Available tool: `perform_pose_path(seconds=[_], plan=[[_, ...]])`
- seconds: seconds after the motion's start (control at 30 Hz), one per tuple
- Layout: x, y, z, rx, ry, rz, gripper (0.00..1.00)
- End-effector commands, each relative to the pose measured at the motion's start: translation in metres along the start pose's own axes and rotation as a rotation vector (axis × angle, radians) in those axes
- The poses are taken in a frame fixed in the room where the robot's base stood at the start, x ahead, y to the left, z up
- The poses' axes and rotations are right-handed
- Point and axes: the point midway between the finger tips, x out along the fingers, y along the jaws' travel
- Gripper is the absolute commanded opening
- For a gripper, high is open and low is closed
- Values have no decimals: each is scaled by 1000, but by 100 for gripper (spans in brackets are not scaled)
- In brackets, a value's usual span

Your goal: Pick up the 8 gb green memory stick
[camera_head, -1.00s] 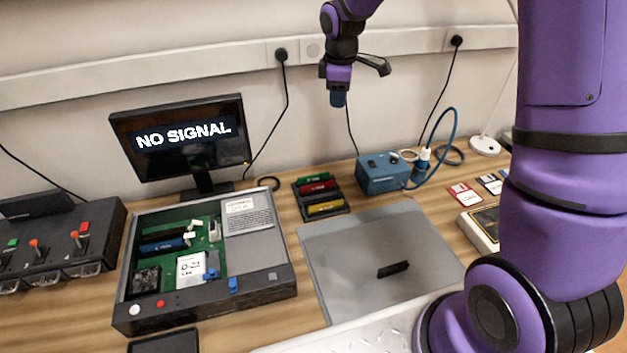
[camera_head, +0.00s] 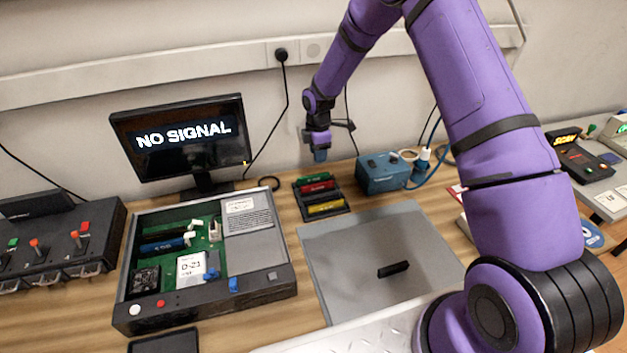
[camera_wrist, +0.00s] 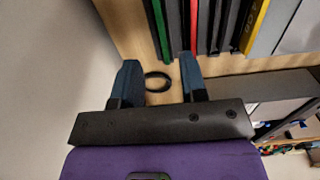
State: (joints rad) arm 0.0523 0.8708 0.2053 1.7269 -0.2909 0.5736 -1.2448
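The green memory stick (camera_head: 313,178) is at the back of a dark rack (camera_head: 341,212), behind a red stick (camera_head: 317,187) and a yellow stick (camera_head: 325,207). Its label is too small to read. In the wrist view the green stick (camera_wrist: 158,30) is a thin upright strip beyond my fingers. My gripper (camera_head: 319,157) hangs above and just behind the rack, apart from the sticks. In the wrist view my gripper (camera_wrist: 160,72) has its two blue fingers spread with nothing between them but a black ring on the table farther below.
A blue box (camera_head: 383,175) with a cable stands right of the rack. A monitor (camera_head: 182,140) and an open computer case (camera_head: 206,292) are to the left. A grey mat (camera_head: 350,250) with a black stick (camera_head: 393,269) lies in front. The wall is close behind.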

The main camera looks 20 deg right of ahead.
Motion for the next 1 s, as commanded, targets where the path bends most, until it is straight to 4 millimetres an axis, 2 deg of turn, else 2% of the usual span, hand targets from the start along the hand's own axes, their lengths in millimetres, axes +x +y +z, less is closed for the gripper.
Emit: perform_pose_path(seconds=[0.2,0.47,0.7,1.0], plan=[[32,-1,0,1,0,-2,39],[50,-1,-2,0,-1,-2,39],[83,-2,-4,2,0,-2,39],[89,-1,-3,2,0,0,39]])
